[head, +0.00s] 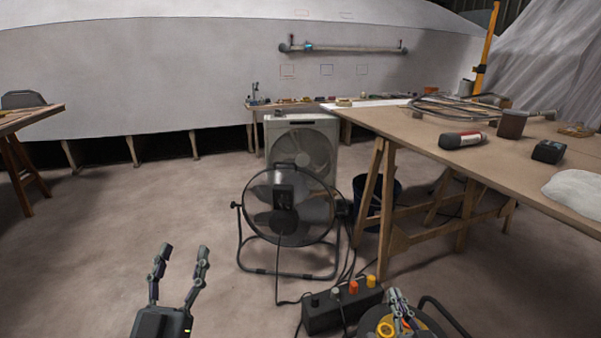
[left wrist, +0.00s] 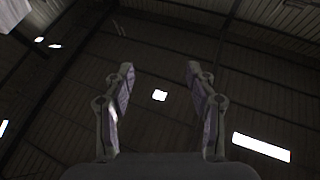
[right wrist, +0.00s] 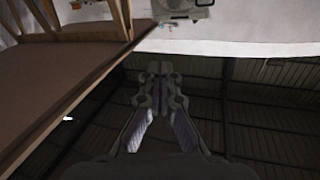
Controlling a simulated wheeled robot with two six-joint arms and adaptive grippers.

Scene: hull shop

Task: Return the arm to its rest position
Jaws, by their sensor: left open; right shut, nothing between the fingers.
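My left gripper (head: 182,262) is in the lower left of the head view, with its two fingers apart and pointing up. It is empty above bare floor. In the left wrist view its fingers (left wrist: 160,80) stand apart against the dark roof. My right gripper (head: 394,298) is at the bottom right of the head view, in front of a round dark and yellow object. In the right wrist view its fingertips (right wrist: 158,72) meet with nothing between them.
A black drum fan (head: 318,210) stands on the floor ahead, before a white box fan (head: 325,132). A control box (head: 325,315) with coloured knobs and trailing cables is near my right gripper. A wooden worktable (head: 400,125) fills the right. The floor (head: 110,235) at left is clear.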

